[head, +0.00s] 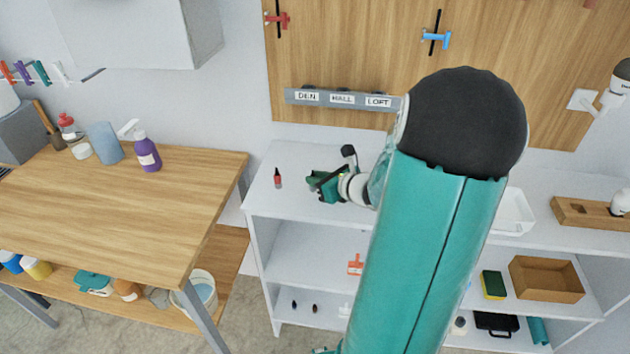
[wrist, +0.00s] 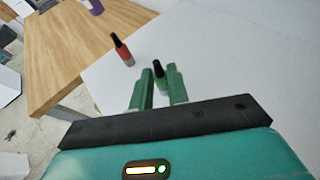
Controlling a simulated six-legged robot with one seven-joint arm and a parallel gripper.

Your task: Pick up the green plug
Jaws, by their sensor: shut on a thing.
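The green plug (wrist: 161,80) has a dark top and a green body, and stands between the two green fingers of my gripper (wrist: 158,88) in the wrist view. My gripper is shut on it, and the fingers cover part of its sides. In the head view my gripper (head: 324,184) is low over the white shelf top (head: 288,208), and I cannot clearly make out the plug there. Whether the plug still touches the shelf top is not clear.
A red plug (head: 278,178) with a dark top stands left of my gripper; it also shows in the wrist view (wrist: 122,50). A wooden table (head: 110,205) with a purple bottle (head: 147,152) is farther left. A rail of labels (head: 342,98) hangs behind the shelf.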

